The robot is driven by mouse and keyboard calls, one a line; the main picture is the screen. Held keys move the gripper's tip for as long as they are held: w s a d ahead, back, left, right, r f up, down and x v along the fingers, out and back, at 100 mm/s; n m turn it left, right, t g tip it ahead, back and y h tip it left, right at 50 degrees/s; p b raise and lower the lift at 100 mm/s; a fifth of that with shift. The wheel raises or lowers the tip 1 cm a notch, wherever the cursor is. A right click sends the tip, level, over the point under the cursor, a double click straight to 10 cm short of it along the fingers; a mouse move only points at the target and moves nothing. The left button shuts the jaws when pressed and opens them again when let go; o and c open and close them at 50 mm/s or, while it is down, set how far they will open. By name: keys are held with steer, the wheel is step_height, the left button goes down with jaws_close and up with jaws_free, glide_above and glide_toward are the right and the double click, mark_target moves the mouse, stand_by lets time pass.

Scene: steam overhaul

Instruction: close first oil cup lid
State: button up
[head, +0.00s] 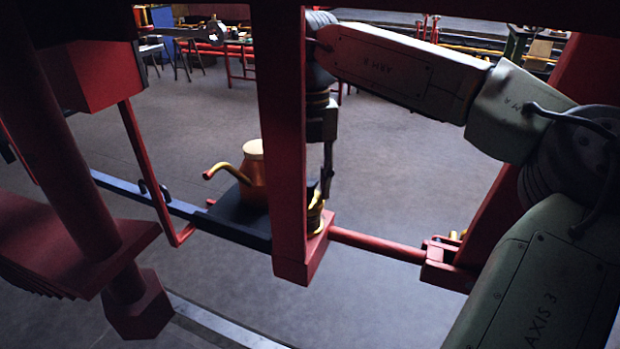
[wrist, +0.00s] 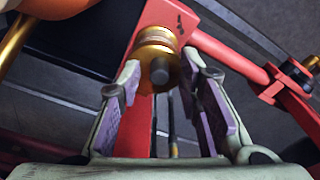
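A brass oil cup (wrist: 155,40) with a dark round knob (wrist: 160,71) sits on a red beam in the wrist view. My gripper (wrist: 160,78) is open, with one finger on each side of the cup and knob. I cannot tell whether the fingers touch it. In the head view the brass cup (head: 316,212) shows at the right edge of a red post, partly hidden by it. My gripper (head: 328,172) points down just above the cup there, also partly hidden. The lid's position is not clear.
A copper oil can (head: 254,175) with a brass spout stands on a dark plate (head: 228,214) left of the red post (head: 277,130). A red rod (head: 375,244) runs right from the post's foot to a red bracket (head: 447,265) with small brass parts. Open floor lies behind.

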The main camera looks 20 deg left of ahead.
step_height(320, 180, up, 8)
steer(key=shift+w+a+f, duration=0.2)
steer(key=shift+w+f, duration=0.05)
steer(key=shift+w, duration=0.15)
stand_by(0.3)
stand_by(0.3)
